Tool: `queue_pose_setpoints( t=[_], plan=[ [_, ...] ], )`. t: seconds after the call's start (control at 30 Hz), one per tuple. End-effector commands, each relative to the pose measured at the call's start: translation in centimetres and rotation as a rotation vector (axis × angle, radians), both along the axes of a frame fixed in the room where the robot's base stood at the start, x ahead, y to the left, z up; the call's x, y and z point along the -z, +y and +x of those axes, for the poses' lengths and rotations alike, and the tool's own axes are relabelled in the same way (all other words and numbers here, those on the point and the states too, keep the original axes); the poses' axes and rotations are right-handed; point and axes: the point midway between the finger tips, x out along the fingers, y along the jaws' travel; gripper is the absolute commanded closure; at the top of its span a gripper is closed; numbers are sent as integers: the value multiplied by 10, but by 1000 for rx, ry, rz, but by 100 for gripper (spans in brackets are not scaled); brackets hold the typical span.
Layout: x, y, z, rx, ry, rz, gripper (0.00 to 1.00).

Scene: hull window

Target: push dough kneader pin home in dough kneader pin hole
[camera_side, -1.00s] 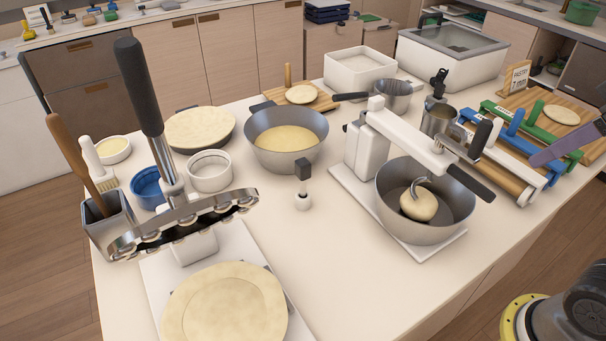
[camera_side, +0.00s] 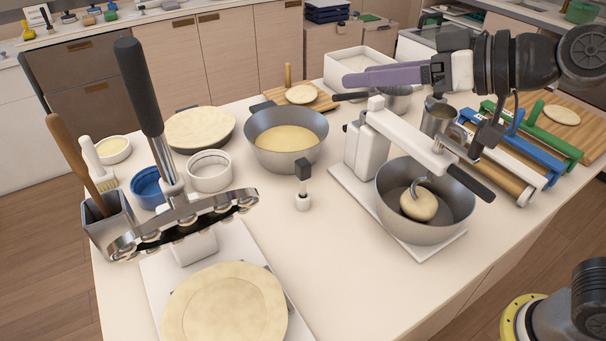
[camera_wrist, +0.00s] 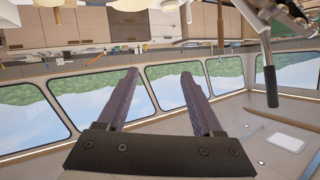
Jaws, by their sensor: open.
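The likely dough kneader pin (camera_side: 303,172), a black block on a thin shaft, stands upright in a small white holder (camera_side: 303,202) on the table. The dough kneader (camera_side: 410,135) has a white arm over a steel bowl (camera_side: 428,224) with a hook and dough. I cannot make out its pin hole. My gripper (camera_side: 345,80) is above and behind the kneader, its purple fingers pointing left, well apart from the pin. In the wrist view my gripper (camera_wrist: 160,74) has its two fingers spread with nothing between them.
A steel pan of batter (camera_side: 287,153) stands behind the pin. A tall black-handled tool (camera_side: 140,85) rises at left above a flat dough disc (camera_side: 225,305). Blue and green rollers (camera_side: 540,130) lie at right.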

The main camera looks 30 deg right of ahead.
Motion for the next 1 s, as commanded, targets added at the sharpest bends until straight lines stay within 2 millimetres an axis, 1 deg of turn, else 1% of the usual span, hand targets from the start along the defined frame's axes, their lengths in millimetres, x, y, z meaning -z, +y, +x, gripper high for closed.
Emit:
queue_pose_setpoints(
  t=[0.03, 0.1, 0.23, 0.33, 0.47, 0.67, 0.7, 0.8, 0.87, 0.9, 0.97, 1.0],
  plan=[
    [3, 12, 8, 9, -30, 15, 32],
    [4, 21, 18, 43, -84, 33, 32],
    [11, 32, 33, 131, -175, 40, 32],
    [18, 34, 38, 209, -234, 22, 32],
    [27, 32, 39, 302, -297, -20, 32],
    [40, 25, 32, 428, -379, -109, 32],
    [45, 23, 30, 448, -391, -129, 32],
    [91, 21, 31, 444, -384, -135, 32],
    [117, 21, 31, 443, -385, -135, 32],
    [135, 21, 31, 442, -384, -133, 32],
    [159, 21, 31, 442, -385, -133, 32],
    [175, 21, 31, 442, -385, -132, 32]
  ],
)
